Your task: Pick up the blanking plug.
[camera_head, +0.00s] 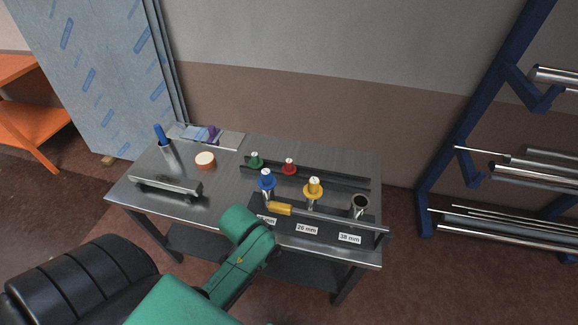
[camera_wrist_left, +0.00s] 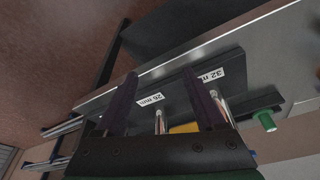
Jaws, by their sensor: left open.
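Several coloured plug-like pieces stand on the steel table (camera_head: 130,195): a green one (camera_head: 255,160) and a red one (camera_head: 289,166) at the back rail, a blue one (camera_head: 267,179) and a yellow one (camera_head: 314,186) on upright tubes in front. I cannot tell which is the blanking plug. An open, empty-looking tube (camera_head: 360,205) stands at the right. My left gripper (camera_wrist_left: 160,78) is open, its dark fingers pointing over the labelled dark base (camera_wrist_left: 175,85). The upright metal tubes (camera_wrist_left: 160,121) show near its fingers. In the head view my green arm hides its fingertips.
A blue pipe rack (camera_head: 470,130) stands right of the table.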

